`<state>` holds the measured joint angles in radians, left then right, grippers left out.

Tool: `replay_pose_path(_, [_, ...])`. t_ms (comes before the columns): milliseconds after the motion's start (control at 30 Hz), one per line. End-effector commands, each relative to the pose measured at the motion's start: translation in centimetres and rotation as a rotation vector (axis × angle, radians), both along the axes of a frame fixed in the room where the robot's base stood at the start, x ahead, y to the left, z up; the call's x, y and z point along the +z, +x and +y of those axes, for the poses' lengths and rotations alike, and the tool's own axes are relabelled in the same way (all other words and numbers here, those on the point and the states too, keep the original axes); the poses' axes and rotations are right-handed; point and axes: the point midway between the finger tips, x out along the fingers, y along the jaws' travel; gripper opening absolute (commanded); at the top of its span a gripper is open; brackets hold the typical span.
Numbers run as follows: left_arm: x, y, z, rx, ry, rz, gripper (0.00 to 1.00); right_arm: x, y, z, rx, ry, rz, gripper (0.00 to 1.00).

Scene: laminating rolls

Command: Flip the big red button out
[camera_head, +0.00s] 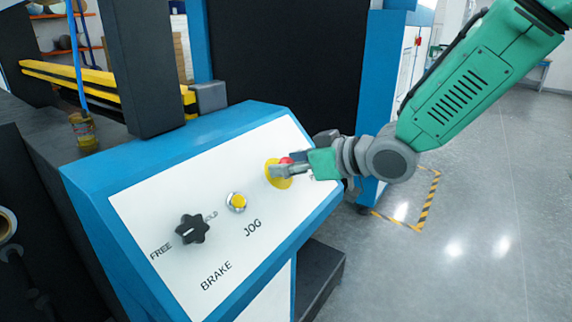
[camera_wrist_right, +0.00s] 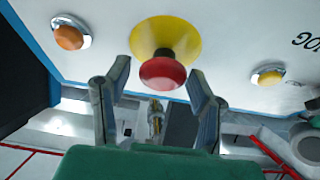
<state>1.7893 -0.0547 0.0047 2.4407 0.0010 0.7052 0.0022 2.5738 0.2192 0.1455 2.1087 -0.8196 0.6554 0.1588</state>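The big red button (camera_head: 286,161) sits on a yellow round base (camera_head: 275,180) on the white sloped control panel. In the head view my right gripper (camera_head: 285,170) is at the button and hides part of it. The right wrist view shows the red button (camera_wrist_right: 162,73) and its yellow base (camera_wrist_right: 165,36) close ahead. There the two fingers of my right gripper (camera_wrist_right: 160,85) stand apart, one on each side of the button, with gaps between them and its head. My left gripper is not in view.
The panel (camera_head: 160,210) also carries a black FREE/HOLD knob (camera_head: 192,229) and a yellow JOG button (camera_head: 236,202). An orange button (camera_wrist_right: 69,37) shows in the right wrist view. Blue machine framing surrounds the panel. Open grey floor (camera_head: 480,220) lies to the right.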

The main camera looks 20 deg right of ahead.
Motion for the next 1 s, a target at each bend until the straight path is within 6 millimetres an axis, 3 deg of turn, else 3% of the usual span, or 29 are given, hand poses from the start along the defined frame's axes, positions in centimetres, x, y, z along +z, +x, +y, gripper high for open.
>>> replay_pose_path(433, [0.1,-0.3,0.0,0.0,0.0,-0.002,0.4,0.3,-0.7,-0.6,-0.001,0.0,0.004,0.56])
replay_pose_path(800, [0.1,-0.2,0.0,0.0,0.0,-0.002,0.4,3.2,-6.1,-4.9,-0.001,0.004,-0.001,0.56])
replay_pose_path(1000, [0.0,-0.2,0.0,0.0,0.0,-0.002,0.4,4.1,-8.1,-6.5,-0.001,0.002,0.002,0.56])
